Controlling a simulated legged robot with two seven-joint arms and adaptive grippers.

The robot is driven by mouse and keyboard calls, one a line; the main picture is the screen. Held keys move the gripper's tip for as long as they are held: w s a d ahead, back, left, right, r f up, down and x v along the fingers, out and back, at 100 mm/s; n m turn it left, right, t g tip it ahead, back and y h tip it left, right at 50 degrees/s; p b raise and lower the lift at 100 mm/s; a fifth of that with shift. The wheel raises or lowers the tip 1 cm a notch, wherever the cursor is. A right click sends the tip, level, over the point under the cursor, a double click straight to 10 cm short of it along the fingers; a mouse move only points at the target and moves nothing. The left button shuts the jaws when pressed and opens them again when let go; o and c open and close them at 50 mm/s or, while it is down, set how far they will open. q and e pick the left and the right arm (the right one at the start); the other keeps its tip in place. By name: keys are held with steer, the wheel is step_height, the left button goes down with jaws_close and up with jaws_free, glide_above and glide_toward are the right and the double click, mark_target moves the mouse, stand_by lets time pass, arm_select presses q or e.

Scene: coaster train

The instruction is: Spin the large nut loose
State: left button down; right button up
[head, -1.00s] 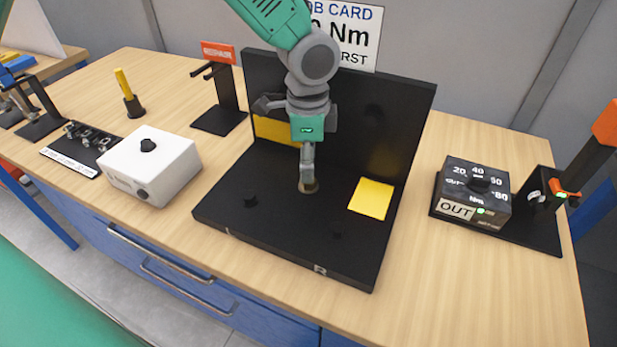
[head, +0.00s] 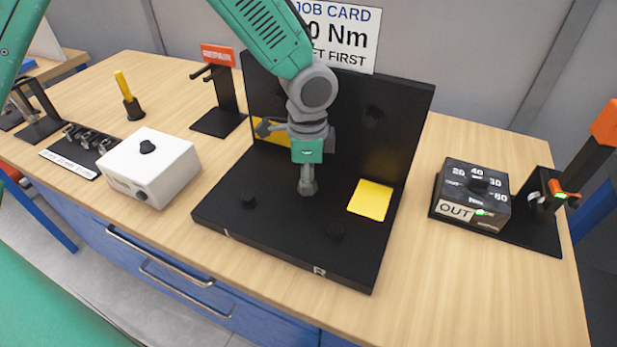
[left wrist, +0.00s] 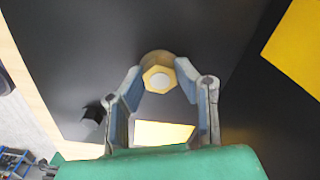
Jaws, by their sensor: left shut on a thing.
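The large nut (left wrist: 158,64) is a brass-coloured hexagon with a pale round centre, seen in the left wrist view. My left gripper (left wrist: 158,84) has a finger on each side of it and is shut on it. In the head view my left gripper (head: 308,188) points straight down at the black fixture's base plate (head: 290,240); its fingers hide most of the nut there. Whether the nut has turned or risen cannot be told. My right gripper is not in view.
The fixture's black back wall (head: 400,110) stands close behind the gripper. Yellow pads (head: 370,199) and dark knobs (head: 249,199) lie around it. A white box (head: 150,172) stands left, a black dial box (head: 473,195) right. Bare wood separates them from the fixture.

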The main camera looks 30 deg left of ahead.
arm_select(q)
steer(key=n+p, duration=0.2)
steer(key=n, duration=0.1)
steer(key=shift+w+r, duration=0.1)
steer(key=shift+r, duration=0.1)
steer(key=n+p, duration=0.2)
steer(key=n, duration=0.1)
steer(key=shift+n, duration=0.3)
steer(key=n+p, duration=0.2)
steer(key=n, duration=0.1)
steer(key=shift+n, duration=0.3)
steer(key=n+p, duration=0.2)
steer(key=n, duration=0.2)
steer(key=shift+n, duration=0.3)
steer(key=n+p, duration=0.2)
steer(key=n, duration=0.1)
steer(key=shift+f, duration=0.1)
steer(key=n+p, duration=0.1)
steer(key=n, duration=0.3)
steer(key=n+p, duration=0.1)
steer(key=n, duration=0.3)
steer(key=shift+n+p, duration=0.3)
steer(key=shift+p, duration=0.1)
steer(key=shift+f+n+p, duration=0.1)
steer(key=shift+n+p, duration=0.4)
steer(key=shift+n, duration=1.1)
